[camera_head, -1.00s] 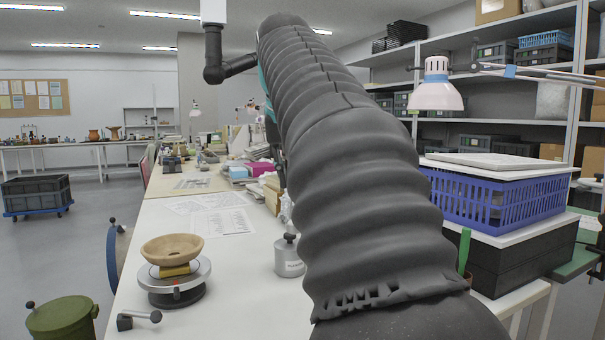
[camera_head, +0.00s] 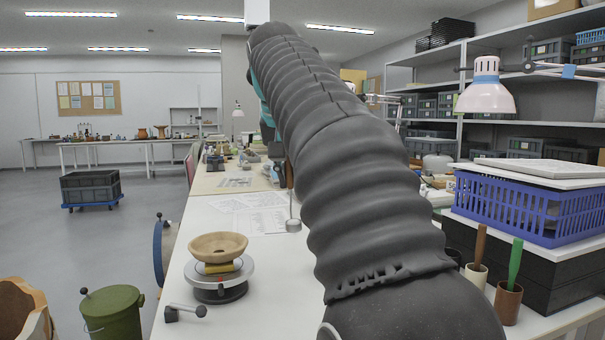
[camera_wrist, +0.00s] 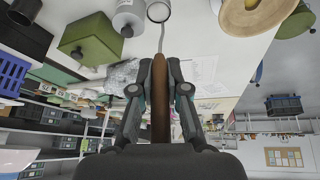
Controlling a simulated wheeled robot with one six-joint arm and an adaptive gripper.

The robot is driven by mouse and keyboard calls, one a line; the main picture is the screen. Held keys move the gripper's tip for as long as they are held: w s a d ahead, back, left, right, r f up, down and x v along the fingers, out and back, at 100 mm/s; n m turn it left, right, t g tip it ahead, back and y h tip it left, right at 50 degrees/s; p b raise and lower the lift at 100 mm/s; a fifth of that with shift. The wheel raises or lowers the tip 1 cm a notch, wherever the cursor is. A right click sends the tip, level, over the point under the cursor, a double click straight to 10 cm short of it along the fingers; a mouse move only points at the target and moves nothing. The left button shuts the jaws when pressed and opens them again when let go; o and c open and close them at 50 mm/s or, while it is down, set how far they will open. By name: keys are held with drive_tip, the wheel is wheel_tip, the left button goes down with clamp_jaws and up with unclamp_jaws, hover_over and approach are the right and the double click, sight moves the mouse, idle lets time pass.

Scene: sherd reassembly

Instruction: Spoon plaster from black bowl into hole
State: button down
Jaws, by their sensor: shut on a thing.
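In the wrist view my gripper (camera_wrist: 160,92) is shut on the brown handle of a spoon (camera_wrist: 161,120). A thin metal shaft runs from the handle to a small round bowl end. In the head view the arm hides my gripper; the spoon's grey end (camera_head: 293,225) hangs left of the arm, over or near the white table. A tan bowl (camera_head: 218,246) sits on a yellow block on a round turntable (camera_head: 240,272), left of the spoon. The tan bowl shows upper right in the wrist view (camera_wrist: 254,14). I cannot make out the black bowl, plaster or a hole.
A grey canister (camera_wrist: 128,20) and a green box (camera_wrist: 90,42) show in the wrist view. On the right stand a blue crate (camera_head: 515,205) and cups with brown and green handles (camera_head: 508,302). A lamp (camera_head: 486,97) overhangs.

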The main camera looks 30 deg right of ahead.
drive_tip(key=shift+w+a+p, duration=2.5)
drive_tip(key=shift+w+a, duration=3.75)
drive_tip(key=shift+a, duration=0.6)
drive_tip(key=d+f+y+b, duration=0.2)
drive_tip(key=y, duration=0.1)
drive_tip(key=s+d+f+m+t+y+b, duration=0.1)
drive_tip(key=d+f+y+b, duration=0.1)
drive_tip(key=d+y, duration=0.1)
drive_tip(key=d+f+m+t+y+b, duration=0.1)
drive_tip(key=d+f+y+b, duration=0.1)
drive_tip(key=d+f+y, duration=0.1)
drive_tip(key=shift+s+d, duration=0.1)
drive_tip(key=shift+s, duration=0.25)
drive_tip(key=shift+s+d+f+m+t+y+b, duration=0.1)
drive_tip(key=shift+d+f+m+t+y+b, duration=0.35)
drive_tip(key=shift+y+b, duration=0.4)
drive_tip(key=shift+s+d+f+m+t+y+b, duration=0.15)
drive_tip(key=shift+d+f+m+y+b, duration=0.1)
drive_tip(key=shift+d+f+y+b, duration=0.55)
drive_tip(key=shift+a+r, duration=0.25)
drive_tip(key=shift+r, duration=0.1)
